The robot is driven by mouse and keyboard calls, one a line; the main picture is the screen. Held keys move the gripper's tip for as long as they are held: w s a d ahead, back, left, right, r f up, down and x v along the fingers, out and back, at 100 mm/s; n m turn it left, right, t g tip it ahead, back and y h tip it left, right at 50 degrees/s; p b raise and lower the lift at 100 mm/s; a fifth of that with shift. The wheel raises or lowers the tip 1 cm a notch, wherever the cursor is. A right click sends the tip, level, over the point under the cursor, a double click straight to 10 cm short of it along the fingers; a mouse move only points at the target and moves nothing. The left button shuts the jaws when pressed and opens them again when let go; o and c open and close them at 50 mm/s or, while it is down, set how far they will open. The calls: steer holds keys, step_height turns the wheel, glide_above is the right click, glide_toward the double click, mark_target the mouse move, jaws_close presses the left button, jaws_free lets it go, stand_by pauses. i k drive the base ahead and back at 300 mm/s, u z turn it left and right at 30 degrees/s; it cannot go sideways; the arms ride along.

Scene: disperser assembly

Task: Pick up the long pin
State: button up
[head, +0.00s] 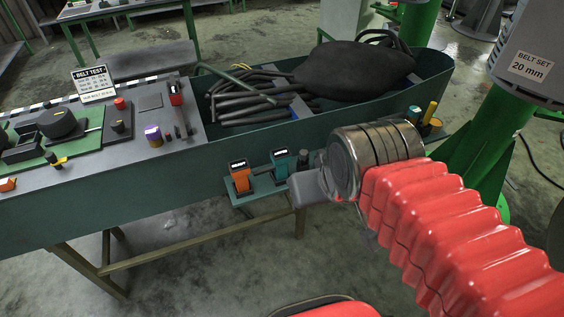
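I cannot tell for certain which item is the long pin. A slim yellow upright piece (430,113) stands in a dark holder at the right end of the green trough, and a shorter teal piece (413,114) stands beside it. My gripper (305,189) shows as a grey end left of my metal wrist, in front of the trough's side. It is beside the small side shelf, well left of the yellow piece. The wrist hides most of it, so its fingers cannot be made out, nor whether it holds anything.
The green trough (350,125) holds black rods (245,100) and a large dark sack (355,70). The shelf on its side carries an orange-fronted block (240,178) and a teal block (280,165). A panel with knobs (150,100) is at left. A green column stands at right.

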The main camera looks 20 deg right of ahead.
mark_target(304, 154)
steer(key=u, duration=0.6)
steer(key=i, duration=1)
steer(key=u, duration=0.05)
